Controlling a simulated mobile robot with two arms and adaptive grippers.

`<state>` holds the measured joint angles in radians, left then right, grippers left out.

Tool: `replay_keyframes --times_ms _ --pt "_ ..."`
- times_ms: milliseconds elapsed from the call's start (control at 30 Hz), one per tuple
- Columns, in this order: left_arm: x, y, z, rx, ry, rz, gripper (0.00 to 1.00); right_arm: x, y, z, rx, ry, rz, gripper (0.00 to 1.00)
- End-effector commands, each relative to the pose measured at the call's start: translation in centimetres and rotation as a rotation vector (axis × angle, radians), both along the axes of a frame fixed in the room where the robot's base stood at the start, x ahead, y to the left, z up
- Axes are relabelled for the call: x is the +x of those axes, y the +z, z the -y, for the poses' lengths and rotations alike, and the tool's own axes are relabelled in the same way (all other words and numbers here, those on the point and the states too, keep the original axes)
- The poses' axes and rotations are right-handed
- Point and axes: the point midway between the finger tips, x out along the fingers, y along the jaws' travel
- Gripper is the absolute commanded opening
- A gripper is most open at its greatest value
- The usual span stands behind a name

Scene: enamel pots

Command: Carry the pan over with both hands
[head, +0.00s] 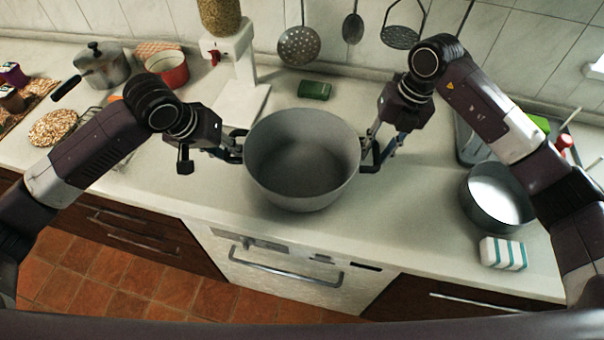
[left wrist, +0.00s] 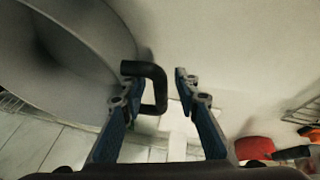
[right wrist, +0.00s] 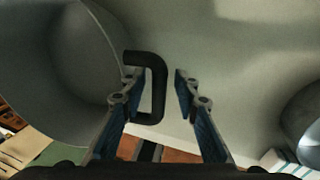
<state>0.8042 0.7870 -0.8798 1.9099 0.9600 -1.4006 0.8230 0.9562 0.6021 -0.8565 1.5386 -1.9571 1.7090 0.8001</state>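The pan (head: 302,165) is a large, deep grey pot with a black loop handle on each side. It stands upright on the counter in the middle of the head view and looks empty. My left gripper (head: 232,150) is at its left handle. In the left wrist view that handle (left wrist: 161,88) lies between the spread fingers (left wrist: 158,85), with a gap to the right finger. My right gripper (head: 374,155) is at the right handle. In the right wrist view this handle (right wrist: 159,88) is between the parted fingers (right wrist: 158,85), also with a gap on the right.
A smaller grey pan (head: 497,200) and a striped sponge (head: 502,253) are at the right. A green item (head: 314,90) lies behind the pan, near a white dispenser (head: 238,75). A lidded pot (head: 102,66) and a red pot (head: 168,68) stand back left. The counter's front edge is close.

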Motion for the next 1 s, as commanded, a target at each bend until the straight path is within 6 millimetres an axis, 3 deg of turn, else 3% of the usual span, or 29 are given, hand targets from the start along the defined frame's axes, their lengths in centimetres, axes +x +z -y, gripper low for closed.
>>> replay_keyframes --times_ms 400,667,767,1000 --pt "-2.1 5.4 -1.3 0.002 0.001 0.003 0.29 0.0 0.0 -0.1 0.002 0.001 0.0 0.29" --pt "-2.8 7.0 -1.7 0.001 0.001 0.001 0.29 0.0 0.4 0.0 0.002 0.002 0.002 0.29" --pt "-2.8 7.0 -1.7 0.001 0.001 0.001 0.29 0.1 1.6 0.2 0.003 0.001 0.005 0.29" --pt "-2.8 7.0 -1.7 0.002 0.001 0.001 0.29 0.0 6.4 1.3 0.001 0.0 0.004 0.29"
